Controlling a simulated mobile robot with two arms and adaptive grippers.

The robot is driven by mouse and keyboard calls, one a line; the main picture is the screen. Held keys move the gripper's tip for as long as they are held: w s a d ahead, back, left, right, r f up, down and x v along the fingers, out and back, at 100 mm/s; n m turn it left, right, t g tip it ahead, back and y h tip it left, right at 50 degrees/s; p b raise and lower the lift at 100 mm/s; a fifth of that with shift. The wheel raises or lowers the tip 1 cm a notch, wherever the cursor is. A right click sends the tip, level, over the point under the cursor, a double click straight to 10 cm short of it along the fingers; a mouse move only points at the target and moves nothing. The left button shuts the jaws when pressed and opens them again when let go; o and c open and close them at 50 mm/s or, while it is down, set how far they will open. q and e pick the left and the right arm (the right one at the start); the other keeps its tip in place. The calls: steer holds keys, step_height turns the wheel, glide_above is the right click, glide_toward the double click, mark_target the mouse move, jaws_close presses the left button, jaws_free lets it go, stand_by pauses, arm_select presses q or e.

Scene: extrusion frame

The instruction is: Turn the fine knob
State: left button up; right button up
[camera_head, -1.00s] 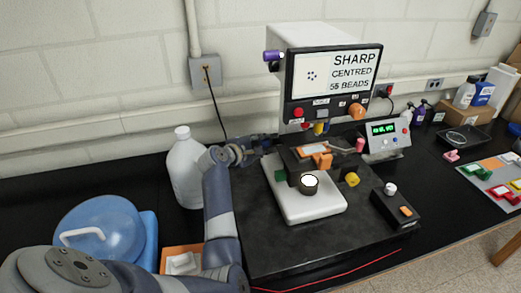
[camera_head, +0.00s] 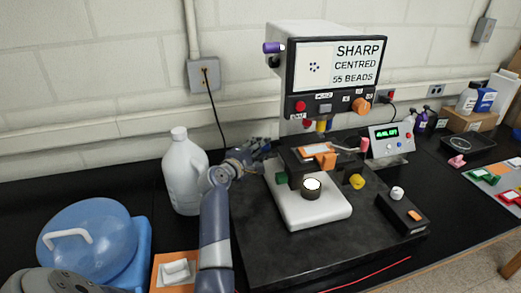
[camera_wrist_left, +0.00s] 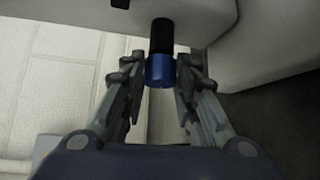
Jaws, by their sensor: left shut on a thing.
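My left gripper (camera_head: 264,147) is behind the left side of the white microscope (camera_head: 308,213) in the head view. In the left wrist view the fingers (camera_wrist_left: 161,80) are shut on a blue knob (camera_wrist_left: 160,70) on a black shaft, which comes out of a pale housing. The head view hides this knob behind the gripper and microscope parts. A green knob (camera_head: 281,177) and a yellow knob (camera_head: 357,181) sit at the stage's sides. The monitor (camera_head: 336,66) above reads "SHARP CENTRED 55 BEADS". My right gripper is not in view.
A white jug (camera_head: 184,175) stands close to the left of my arm. A control box (camera_head: 401,213) and a box with a green display (camera_head: 390,141) stand to the right. A blue lidded container (camera_head: 88,245) is at the left front.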

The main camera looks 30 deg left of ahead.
arm_select(q)
steer(key=shift+f, duration=0.1)
steer(key=o, duration=1.1)
steer(key=shift+c, duration=0.2)
steer(key=shift+d, duration=0.1)
steer(key=shift+s, duration=0.15)
steer(key=s+r, duration=0.2)
steer(key=s, duration=0.9)
steer(key=shift+s+d, duration=0.3)
steer(key=shift+d, duration=0.05)
